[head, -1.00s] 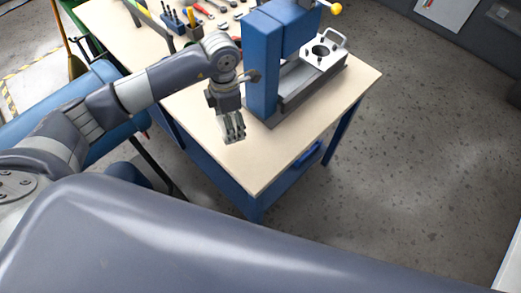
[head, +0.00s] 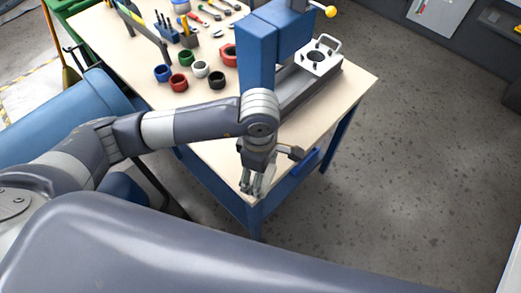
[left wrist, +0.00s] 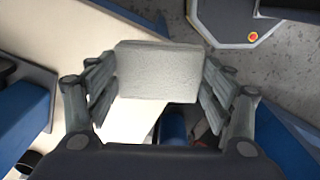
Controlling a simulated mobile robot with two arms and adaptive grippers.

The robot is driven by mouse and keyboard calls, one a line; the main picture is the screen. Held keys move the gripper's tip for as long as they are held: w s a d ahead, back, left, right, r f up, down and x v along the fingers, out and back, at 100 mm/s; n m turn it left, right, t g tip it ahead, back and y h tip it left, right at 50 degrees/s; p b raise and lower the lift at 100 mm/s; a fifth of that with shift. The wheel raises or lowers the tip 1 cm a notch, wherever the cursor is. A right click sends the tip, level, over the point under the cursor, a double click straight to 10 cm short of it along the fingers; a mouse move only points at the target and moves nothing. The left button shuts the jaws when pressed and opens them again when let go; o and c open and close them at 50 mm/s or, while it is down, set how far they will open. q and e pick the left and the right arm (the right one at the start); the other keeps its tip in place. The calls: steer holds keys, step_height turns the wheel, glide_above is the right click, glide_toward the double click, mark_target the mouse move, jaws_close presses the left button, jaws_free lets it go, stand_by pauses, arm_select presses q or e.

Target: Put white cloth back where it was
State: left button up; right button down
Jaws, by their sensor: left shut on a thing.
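My left gripper (head: 258,186) is over the front corner of the wooden-topped workbench (head: 215,160), pointing down. In the left wrist view, the left gripper (left wrist: 160,85) is shut on the white cloth (left wrist: 158,72), which shows as a pale block between its two fingers. A bright pale area lies below the cloth in that view; I cannot tell whether it is cloth or lit surface. In the head view the cloth is hidden or too small to make out at the fingertips. My right gripper is not in view.
A blue press (head: 257,55) with a grey bed stands on the bench behind the gripper. Coloured rings, including a red one (head: 179,83), and several tools lie farther back. A blue cylinder (head: 60,110) is left of the bench. Open floor lies to the right.

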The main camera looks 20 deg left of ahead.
arm_select(q)
steer(key=w, duration=0.2)
steer(key=w+a+p, duration=0.1)
steer(key=w, duration=0.3)
steer(key=shift+w+a+f, duration=0.25)
steer(key=shift+w+a, duration=0.05)
steer(key=shift+w, duration=0.1)
steer(key=shift+w+a+f+p, duration=0.15)
steer(key=shift+w+p, duration=0.15)
steer(key=shift+w, duration=0.2)
step_height(320, 180, down, 3)
steer(key=shift+r+p, duration=0.2)
steer(key=shift+p, duration=0.45)
steer(key=shift+f, duration=0.4)
steer(key=shift+f, duration=0.1)
steer(key=shift+f, duration=0.15)
steer(key=o, duration=1)
steer(key=shift+o, duration=0.2)
